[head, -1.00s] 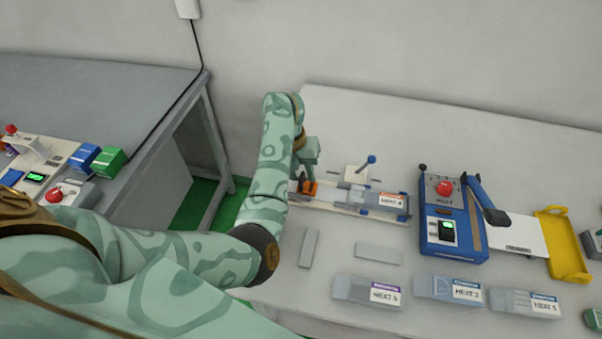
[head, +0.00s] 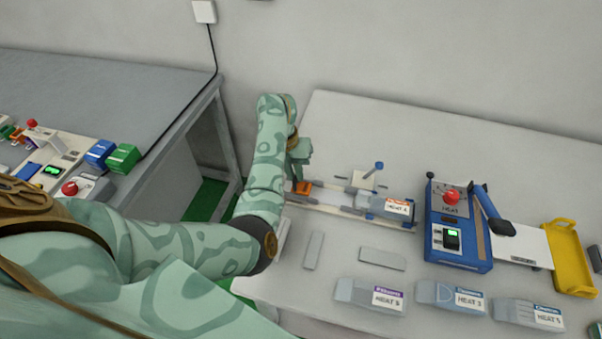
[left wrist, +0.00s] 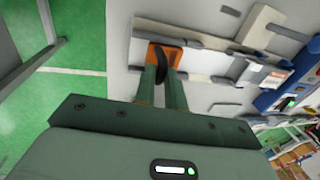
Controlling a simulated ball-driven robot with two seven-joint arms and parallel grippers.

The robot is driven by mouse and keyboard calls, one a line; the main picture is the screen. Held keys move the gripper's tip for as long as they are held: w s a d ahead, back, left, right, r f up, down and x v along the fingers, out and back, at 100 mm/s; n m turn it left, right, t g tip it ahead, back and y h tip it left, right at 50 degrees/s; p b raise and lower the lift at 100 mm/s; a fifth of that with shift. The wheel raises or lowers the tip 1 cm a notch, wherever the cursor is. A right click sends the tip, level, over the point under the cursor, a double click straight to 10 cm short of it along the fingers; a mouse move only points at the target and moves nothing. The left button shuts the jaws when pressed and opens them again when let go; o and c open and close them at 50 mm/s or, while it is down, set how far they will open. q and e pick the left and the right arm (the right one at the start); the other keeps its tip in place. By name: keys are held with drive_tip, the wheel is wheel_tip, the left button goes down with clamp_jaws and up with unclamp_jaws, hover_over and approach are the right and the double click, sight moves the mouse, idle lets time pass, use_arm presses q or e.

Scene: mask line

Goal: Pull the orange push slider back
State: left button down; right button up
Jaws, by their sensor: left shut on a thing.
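The orange push slider (head: 303,187) sits at the left end of a pale rail fixture (head: 335,205) on the white table. It also shows in the left wrist view (left wrist: 172,55), with a dark upright handle (left wrist: 161,69) on it. My left gripper (head: 300,174) is over the slider, shut on that handle, with one finger on each side in the left wrist view (left wrist: 162,80). A grey block with a white "HEAT" label (head: 397,209) lies at the rail's right end, apart from the slider. My right gripper is not in view.
A small blue-knobbed lever (head: 378,166) stands behind the rail. A blue heat press (head: 457,225) with a red knob and a yellow tray (head: 570,258) are to the right. Several labelled grey blocks (head: 370,296) lie along the front.

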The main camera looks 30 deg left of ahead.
use_arm(q)
drive_tip(key=c, duration=1.5)
unclamp_jaws()
drive_tip(key=shift+a, duration=0.25)
drive_tip(key=a+r+p, duration=0.1)
drive_tip(key=r+p, duration=0.1)
drive_tip(key=r, duration=0.3)
drive_tip(key=a+r+p, duration=0.1)
drive_tip(key=r+p, duration=0.2)
drive_tip(key=r, duration=0.2)
drive_tip(key=s+a+r+p, duration=0.1)
drive_tip(key=r+p, duration=0.2)
drive_tip(key=r, duration=0.3)
